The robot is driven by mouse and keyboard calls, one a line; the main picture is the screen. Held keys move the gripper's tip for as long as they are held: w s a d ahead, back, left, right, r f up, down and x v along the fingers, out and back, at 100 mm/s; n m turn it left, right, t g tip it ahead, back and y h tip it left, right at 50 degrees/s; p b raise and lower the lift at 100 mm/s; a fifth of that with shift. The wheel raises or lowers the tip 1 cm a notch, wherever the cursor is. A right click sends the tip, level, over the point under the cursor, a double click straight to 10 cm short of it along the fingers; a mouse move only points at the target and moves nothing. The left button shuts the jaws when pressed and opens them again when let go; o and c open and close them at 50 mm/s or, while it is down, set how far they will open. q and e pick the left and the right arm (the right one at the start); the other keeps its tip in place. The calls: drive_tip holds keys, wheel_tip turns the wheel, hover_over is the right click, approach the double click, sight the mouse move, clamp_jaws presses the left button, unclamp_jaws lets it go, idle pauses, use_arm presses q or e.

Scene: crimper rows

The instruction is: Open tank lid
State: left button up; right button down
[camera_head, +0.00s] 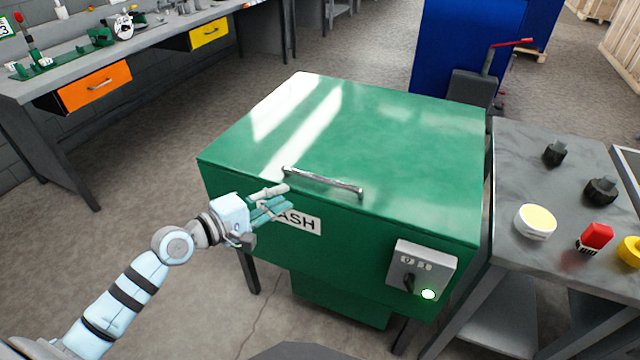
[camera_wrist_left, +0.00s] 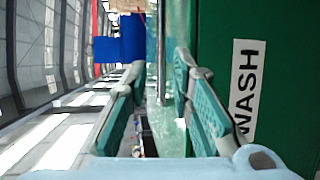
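The green tank (camera_head: 340,255) stands in the middle of the head view with its flat green lid (camera_head: 390,135) down and closed. A metal bar handle (camera_head: 322,182) is fixed near the lid's front edge. My left gripper (camera_head: 282,198) is open and empty at the tank's front, close to the handle's left end, and covers part of the WASH label. In the left wrist view my open left fingers (camera_wrist_left: 160,85) lie to either side of the handle (camera_wrist_left: 162,50), which shows beyond them; I see no grip on it. My right gripper is not in view.
A control box (camera_head: 420,268) with a knob and a lit green lamp is on the tank's front right. A grey table (camera_head: 520,190) with knobs, a cream-topped tub (camera_head: 535,222) and a red item (camera_head: 595,237) stands close on the right. A workbench (camera_head: 150,50) is at the back left.

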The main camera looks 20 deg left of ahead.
sight(317, 180)
use_arm(q)
drive_tip(key=b+x, duration=0.2)
drive_tip(key=x, duration=1)
drive_tip(key=shift+a+f, duration=0.15)
drive_tip(key=shift+w+d+b, duration=0.25)
drive_tip(key=shift+w+b, duration=0.1)
drive_tip(key=shift+w, duration=0.2)
clamp_jaws()
